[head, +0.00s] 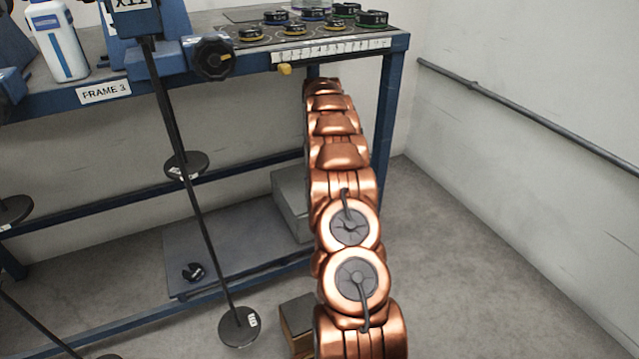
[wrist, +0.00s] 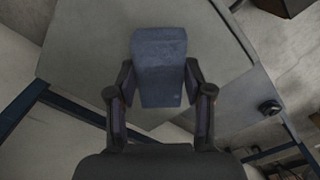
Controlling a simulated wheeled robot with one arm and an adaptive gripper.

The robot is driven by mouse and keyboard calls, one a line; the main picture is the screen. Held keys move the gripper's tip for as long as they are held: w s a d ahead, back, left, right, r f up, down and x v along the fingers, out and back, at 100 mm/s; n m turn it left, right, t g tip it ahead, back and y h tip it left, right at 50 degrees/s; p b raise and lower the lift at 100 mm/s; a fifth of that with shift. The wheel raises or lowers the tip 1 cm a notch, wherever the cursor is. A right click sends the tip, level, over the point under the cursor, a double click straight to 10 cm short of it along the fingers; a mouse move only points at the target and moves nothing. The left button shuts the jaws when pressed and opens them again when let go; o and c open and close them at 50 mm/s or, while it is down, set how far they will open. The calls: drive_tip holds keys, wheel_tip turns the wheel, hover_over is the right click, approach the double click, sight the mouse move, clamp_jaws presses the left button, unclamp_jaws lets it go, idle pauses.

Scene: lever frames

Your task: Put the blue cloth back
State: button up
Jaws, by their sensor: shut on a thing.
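The blue cloth (wrist: 159,62) shows in the wrist view as a folded, block-like dark blue piece. My gripper (wrist: 159,78) is shut on it, with one dark finger along each side. The cloth sticks out beyond the fingertips, over a grey flat surface (wrist: 85,60); whether it touches that surface I cannot tell.
The blue-framed bench (head: 388,100) carries several round weights (head: 295,29) and a white bottle (head: 60,45). Its lower shelf (head: 235,255) bears a grey box (head: 289,200). A brown box (head: 298,318) stands on the floor. A hanging rod ends in a disc (head: 238,327). Floor at right is clear.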

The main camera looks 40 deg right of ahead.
drive_tip(key=shift+f+b, duration=1.4)
drive_tip(key=shift+f, duration=0.4)
drive_tip(key=shift+r, duration=0.1)
drive_tip(key=o, duration=1)
wheel_tip(320, 180, up, 8)
drive_tip(key=p, duration=0.3)
drive_tip(key=shift+f, duration=0.2)
